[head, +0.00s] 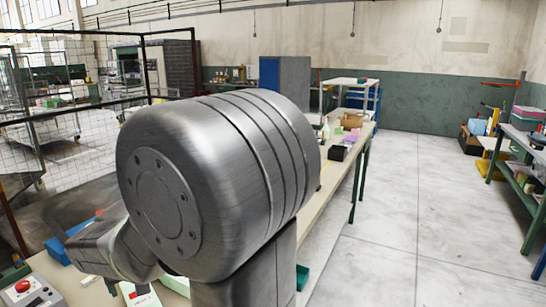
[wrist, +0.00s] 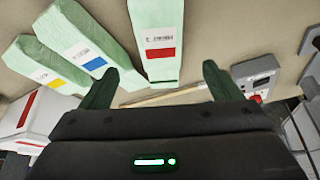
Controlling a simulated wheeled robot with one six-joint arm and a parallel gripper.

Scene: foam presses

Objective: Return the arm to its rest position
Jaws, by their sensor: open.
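My gripper (wrist: 160,90) shows in the wrist view with its two dark fingers spread wide and nothing between the tips. Beyond the fingers, three pale green foam blocks lie on a beige surface. One has a red label (wrist: 157,28), one a blue label (wrist: 71,42) and one a yellow label (wrist: 40,67). The fingers appear apart from the blocks, though the left fingertip overlaps the blue-labelled one in the picture. In the head view, my large grey arm joint fills the middle and hides much of the bench; my gripper is not visible there.
A long bench (head: 340,170) runs away behind my arm. A control box with a red button (head: 30,292) sits at the lower left. Wire mesh fencing (head: 75,110) stands at left. The floor (head: 415,210) to the right is clear, up to a green-legged workbench (head: 525,165).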

